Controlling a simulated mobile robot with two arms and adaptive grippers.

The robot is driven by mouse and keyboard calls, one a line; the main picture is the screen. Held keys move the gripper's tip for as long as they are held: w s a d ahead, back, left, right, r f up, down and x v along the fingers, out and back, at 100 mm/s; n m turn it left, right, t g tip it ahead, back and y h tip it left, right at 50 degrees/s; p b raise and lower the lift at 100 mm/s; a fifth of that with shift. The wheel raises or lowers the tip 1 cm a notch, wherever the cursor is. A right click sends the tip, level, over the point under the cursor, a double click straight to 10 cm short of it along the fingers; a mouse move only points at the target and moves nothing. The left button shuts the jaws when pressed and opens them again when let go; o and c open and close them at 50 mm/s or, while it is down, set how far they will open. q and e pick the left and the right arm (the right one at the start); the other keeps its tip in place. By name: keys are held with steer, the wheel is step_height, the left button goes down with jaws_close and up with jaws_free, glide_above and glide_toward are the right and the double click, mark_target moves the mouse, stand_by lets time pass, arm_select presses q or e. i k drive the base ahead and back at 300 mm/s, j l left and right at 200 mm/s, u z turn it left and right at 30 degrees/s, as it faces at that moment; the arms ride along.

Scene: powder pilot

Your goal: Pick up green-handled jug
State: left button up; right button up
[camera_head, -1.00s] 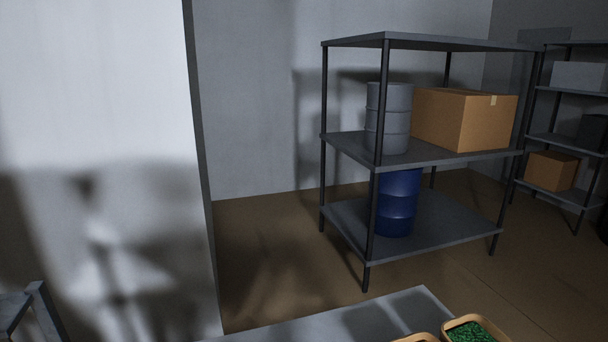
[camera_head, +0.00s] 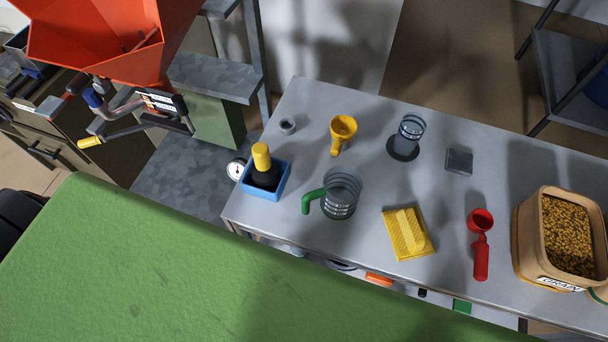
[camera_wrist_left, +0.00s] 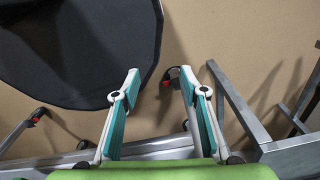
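The green-handled jug (camera_head: 342,195) stands on the grey metal table in the head view. It is a clear, see-through jug with markings, and its green handle points left. Neither of my grippers shows in the head view. My left gripper (camera_wrist_left: 163,90) shows in the left wrist view with its two teal-padded fingers apart. Nothing is between them, and the jug is not in that view. My right gripper is not in view.
On the metal table (camera_head: 285,205), a blue box (camera_head: 280,184) holds a yellow-topped dark object. A large green surface (camera_head: 150,260) fills the lower left.

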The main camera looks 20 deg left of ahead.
mark_target(340, 192)
steer(key=u, duration=0.3)
steer(key=k+l, duration=0.15)
steer(key=l, duration=0.25)
steer(key=k+l, duration=0.2)
steer(key=l, duration=0.15)
steer(key=k+l, duration=0.15)
steer(key=l, duration=0.25)
steer(key=k+l+z, duration=0.1)
steer(key=l, duration=0.3)
steer(key=k+l, duration=0.25)
steer(key=l, duration=0.1)
